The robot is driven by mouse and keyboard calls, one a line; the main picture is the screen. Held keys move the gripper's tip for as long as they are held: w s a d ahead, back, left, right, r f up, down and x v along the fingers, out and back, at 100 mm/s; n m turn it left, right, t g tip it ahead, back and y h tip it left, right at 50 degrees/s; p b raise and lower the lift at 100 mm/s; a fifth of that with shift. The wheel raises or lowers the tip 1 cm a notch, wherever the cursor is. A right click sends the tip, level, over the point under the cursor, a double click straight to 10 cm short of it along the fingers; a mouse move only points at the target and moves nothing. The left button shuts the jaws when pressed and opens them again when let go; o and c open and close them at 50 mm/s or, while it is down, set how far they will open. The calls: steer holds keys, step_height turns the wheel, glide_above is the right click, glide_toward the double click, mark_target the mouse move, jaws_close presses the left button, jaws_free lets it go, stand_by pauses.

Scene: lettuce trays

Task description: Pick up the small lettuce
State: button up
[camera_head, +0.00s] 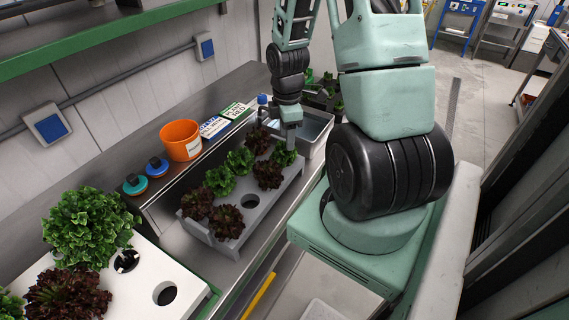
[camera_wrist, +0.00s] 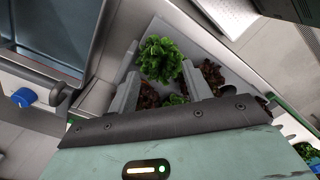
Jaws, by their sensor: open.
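A grey tray (camera_head: 262,213) on the steel bench holds several small lettuces, some green and some dark red. A small green lettuce (camera_head: 284,155) sits at the tray's far end. My gripper (camera_head: 290,143) is pointed down right over that end. In the wrist view, my gripper (camera_wrist: 160,60) has its two fingers spread apart, and a green lettuce (camera_wrist: 161,57) shows between and just beyond the fingertips. I cannot tell whether the fingers touch its leaves. Dark red lettuces (camera_wrist: 211,74) lie close beside the right finger, and other plants are partly hidden by the fingers.
A grey basin (camera_head: 314,128) stands just beyond the tray. An orange pot (camera_head: 181,140) and two small round containers (camera_head: 157,168) stand on the ledge behind. A white tray (camera_head: 186,272) with large lettuces is at the front left. One hole (camera_head: 250,201) in the grey tray is empty.

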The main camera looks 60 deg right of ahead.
mark_target(285, 158)
steer(key=shift+a+f+p, duration=0.15)
steer(key=shift+f+p, duration=0.5)
steer(key=shift+f, duration=2.1)
steer(key=c, duration=1)
